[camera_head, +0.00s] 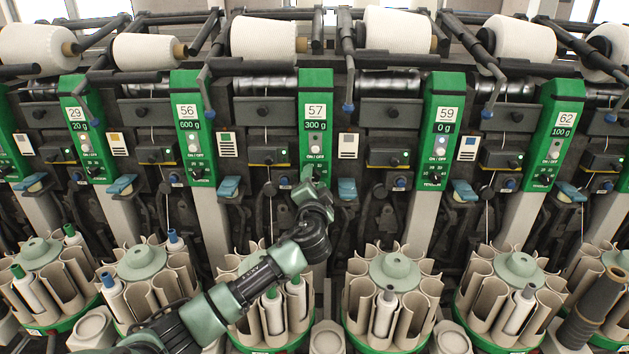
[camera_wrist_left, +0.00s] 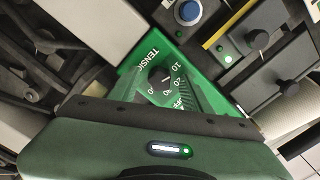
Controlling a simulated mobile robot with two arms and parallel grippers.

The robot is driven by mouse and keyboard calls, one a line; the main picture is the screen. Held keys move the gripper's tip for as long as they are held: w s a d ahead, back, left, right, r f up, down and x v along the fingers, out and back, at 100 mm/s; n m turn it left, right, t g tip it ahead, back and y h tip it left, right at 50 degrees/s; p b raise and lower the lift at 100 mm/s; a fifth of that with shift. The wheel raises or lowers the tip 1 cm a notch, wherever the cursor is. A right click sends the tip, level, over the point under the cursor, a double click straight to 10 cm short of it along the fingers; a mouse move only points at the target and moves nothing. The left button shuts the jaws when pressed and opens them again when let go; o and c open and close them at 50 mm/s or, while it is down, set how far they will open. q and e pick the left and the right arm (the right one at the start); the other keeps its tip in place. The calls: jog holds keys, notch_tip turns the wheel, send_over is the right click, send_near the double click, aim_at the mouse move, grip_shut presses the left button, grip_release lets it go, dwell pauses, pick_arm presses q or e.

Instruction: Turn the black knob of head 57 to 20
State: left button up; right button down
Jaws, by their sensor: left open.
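The green panel of head 57 (camera_head: 316,120) stands in the middle of the head view, with a 300 g display. My left gripper (camera_head: 314,180) is at its lower end and hides most of the knob area there. In the left wrist view, the black knob (camera_wrist_left: 158,76) sits on the green face beside the word TENSION, with dial numbers around it. The open fingers of my left gripper (camera_wrist_left: 168,98) reach toward the knob, one on each side. I cannot tell whether they touch it. The knob's exact setting is too small to read. My right gripper is not in view.
Neighbouring green panels, head 56 (camera_head: 190,120) and head 59 (camera_head: 442,120), stand on either side. Blue levers (camera_head: 347,190) flank the panels. Round bobbin magazines (camera_head: 395,275) line the front below, and white yarn cones (camera_head: 265,38) run along the top.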

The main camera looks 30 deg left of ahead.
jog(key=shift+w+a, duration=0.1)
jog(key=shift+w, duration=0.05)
pick_arm(q)
grip_shut()
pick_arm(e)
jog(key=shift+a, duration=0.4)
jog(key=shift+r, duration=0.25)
pick_arm(q)
jog(key=m+p, duration=0.2)
jog(key=m, duration=0.2)
jog(key=m+p, duration=0.3)
jog(key=m, duration=0.1)
jog(key=shift+m+p, duration=0.4)
jog(key=shift+m, duration=0.4)
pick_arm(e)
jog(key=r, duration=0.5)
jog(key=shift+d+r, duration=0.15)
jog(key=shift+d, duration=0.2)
pick_arm(q)
jog(key=shift+f, duration=0.1)
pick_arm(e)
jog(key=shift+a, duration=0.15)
